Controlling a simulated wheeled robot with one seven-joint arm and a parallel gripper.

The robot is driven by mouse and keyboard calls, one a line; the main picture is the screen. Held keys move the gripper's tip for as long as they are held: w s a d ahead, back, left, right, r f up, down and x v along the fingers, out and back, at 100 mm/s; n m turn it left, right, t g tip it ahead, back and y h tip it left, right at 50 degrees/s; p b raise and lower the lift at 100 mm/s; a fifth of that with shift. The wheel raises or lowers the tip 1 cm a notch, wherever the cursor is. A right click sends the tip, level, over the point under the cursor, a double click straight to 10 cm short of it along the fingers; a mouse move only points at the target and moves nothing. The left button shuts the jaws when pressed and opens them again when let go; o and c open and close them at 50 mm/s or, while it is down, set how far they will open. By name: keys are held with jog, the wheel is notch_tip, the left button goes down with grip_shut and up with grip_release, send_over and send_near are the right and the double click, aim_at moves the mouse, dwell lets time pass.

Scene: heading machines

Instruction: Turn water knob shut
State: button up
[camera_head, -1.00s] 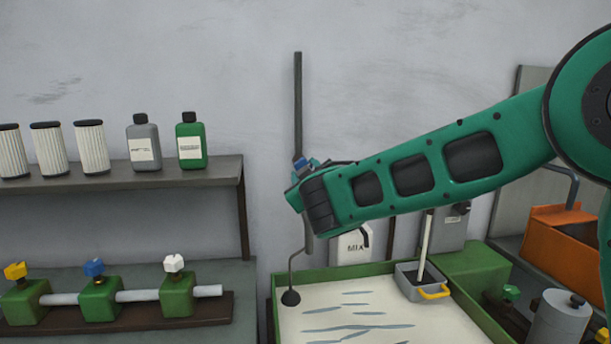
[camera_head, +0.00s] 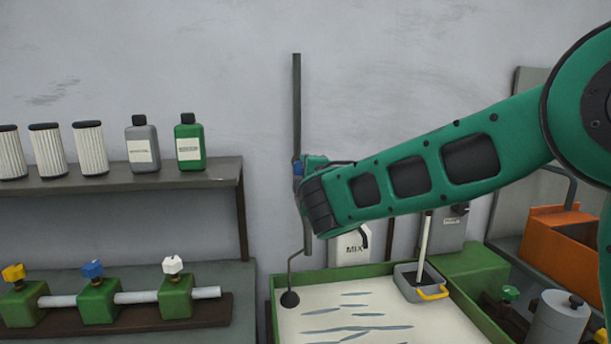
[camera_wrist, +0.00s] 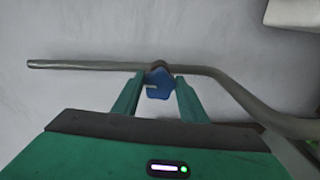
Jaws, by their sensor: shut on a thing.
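The water knob (camera_wrist: 160,87) is blue and sits on a grey pipe (camera_wrist: 85,65) along the wall. In the wrist view it lies between the two green fingers of my gripper (camera_wrist: 160,80), which is shut on it. In the head view a small blue part of the knob (camera_head: 297,168) shows against the upright pipe (camera_head: 297,100). There my gripper (camera_head: 308,163) is mostly hidden behind my own wrist.
Below the pipe stands a green-rimmed tray (camera_head: 390,269) of pale liquid, with a grey box with a yellow handle (camera_head: 418,281) at its edge. A white MIX container (camera_head: 352,247) is behind it. At left are a shelf (camera_head: 120,178) and a row of valves (camera_head: 97,300).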

jog(key=shift+o, duration=0.2)
jog(key=shift+f+n, duration=0.2)
jog(key=shift+n, duration=0.5)
jog(key=o, duration=1)
jog(key=shift+o, duration=0.2)
jog(key=shift+r, duration=0.1)
jog(key=v, duration=1)
jog(key=shift+s, duration=0.35)
jog(key=shift+d, duration=0.1)
